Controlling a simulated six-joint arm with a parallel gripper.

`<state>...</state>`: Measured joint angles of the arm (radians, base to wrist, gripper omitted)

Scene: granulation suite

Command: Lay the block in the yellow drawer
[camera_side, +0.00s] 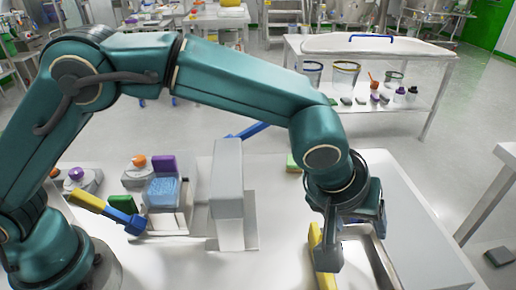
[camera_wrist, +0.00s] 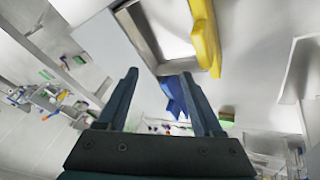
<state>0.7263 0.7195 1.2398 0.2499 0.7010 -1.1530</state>
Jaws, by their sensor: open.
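The yellow drawer shows as a shallow open metal tray with a yellow strip (camera_side: 322,258) along its left side in the side view; the strip (camera_wrist: 205,35) is at the upper right in the wrist view. My gripper (camera_side: 328,262) is low over the tray beside the strip, pointing down. In the wrist view its two fingers (camera_wrist: 159,74) are apart with nothing gripped. A small green-and-yellow block (camera_side: 293,163) lies on the table behind the gripper. A blue piece (camera_wrist: 175,97) shows past the tray's end between the fingers. I cannot tell which thing is the task's block.
A grey upright box (camera_side: 227,195) stands left of the tray. Farther left are a light-blue piece (camera_side: 162,192), a purple block (camera_side: 164,164), a green block (camera_side: 121,203) and a yellow-and-blue handle (camera_side: 108,213).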

